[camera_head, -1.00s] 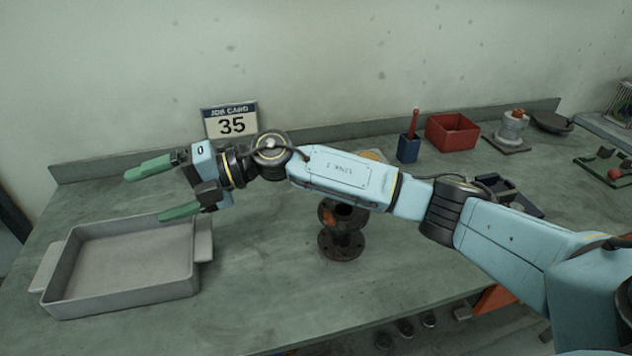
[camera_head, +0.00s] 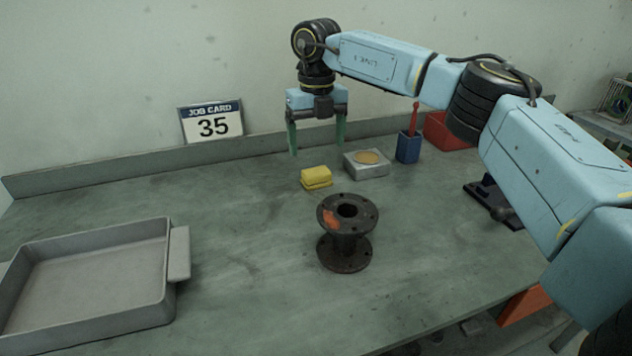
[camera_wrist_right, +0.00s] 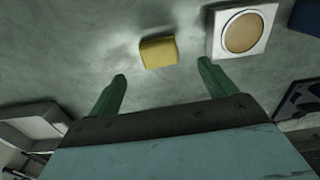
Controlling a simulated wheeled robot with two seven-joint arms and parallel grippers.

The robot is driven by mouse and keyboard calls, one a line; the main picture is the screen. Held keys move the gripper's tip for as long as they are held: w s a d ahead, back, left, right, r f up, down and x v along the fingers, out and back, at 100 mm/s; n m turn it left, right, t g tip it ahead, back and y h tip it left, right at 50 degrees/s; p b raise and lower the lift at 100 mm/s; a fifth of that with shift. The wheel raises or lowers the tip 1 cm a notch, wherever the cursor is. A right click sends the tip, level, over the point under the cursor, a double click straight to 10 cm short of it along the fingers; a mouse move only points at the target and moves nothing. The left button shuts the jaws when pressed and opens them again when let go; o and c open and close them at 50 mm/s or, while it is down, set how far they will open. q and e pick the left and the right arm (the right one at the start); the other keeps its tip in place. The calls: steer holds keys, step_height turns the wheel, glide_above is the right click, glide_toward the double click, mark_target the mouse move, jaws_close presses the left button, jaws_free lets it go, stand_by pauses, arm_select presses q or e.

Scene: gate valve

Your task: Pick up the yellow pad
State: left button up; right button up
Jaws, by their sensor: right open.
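The yellow pad (camera_head: 316,178) lies on the bench, just left of a grey square block with a round tan top (camera_head: 367,161). My right gripper (camera_head: 318,150) points down with its green fingers spread, empty, above the bench and close to the pad in the picture. In the right wrist view the yellow pad (camera_wrist_right: 158,52) lies beyond the open fingertips (camera_wrist_right: 162,70), between their lines, and nothing touches it. My left gripper does not show.
A dark flanged spool (camera_head: 348,235) stands in front of the pad. A grey tray (camera_head: 95,280) is at the left. A blue holder with a red tool (camera_head: 409,146) and a red bin (camera_head: 446,130) are to the right. A job card (camera_head: 212,122) stands behind.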

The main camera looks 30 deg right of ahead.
mark_target(316, 171)
step_height(316, 171, down, 3)
steer(key=shift+f+b, duration=0.15)
steer(key=shift+b, duration=0.15)
step_height(316, 171, down, 4)
steer(key=shift+s+a+b, duration=0.1)
steer(key=shift+s+b, duration=0.05)
steer(key=shift+b, duration=0.5)
steer(key=shift+f, duration=0.4)
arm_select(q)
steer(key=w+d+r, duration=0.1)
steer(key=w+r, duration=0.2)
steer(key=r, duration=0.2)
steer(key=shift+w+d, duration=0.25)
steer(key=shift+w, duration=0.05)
arm_select(e)
steer(key=c, duration=1.1)
steer(key=shift+r, duration=0.25)
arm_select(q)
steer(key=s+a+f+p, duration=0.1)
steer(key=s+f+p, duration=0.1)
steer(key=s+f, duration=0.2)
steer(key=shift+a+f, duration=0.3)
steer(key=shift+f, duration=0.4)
arm_select(e)
step_height(316, 171, up, 10)
steer(key=shift+f, duration=0.15)
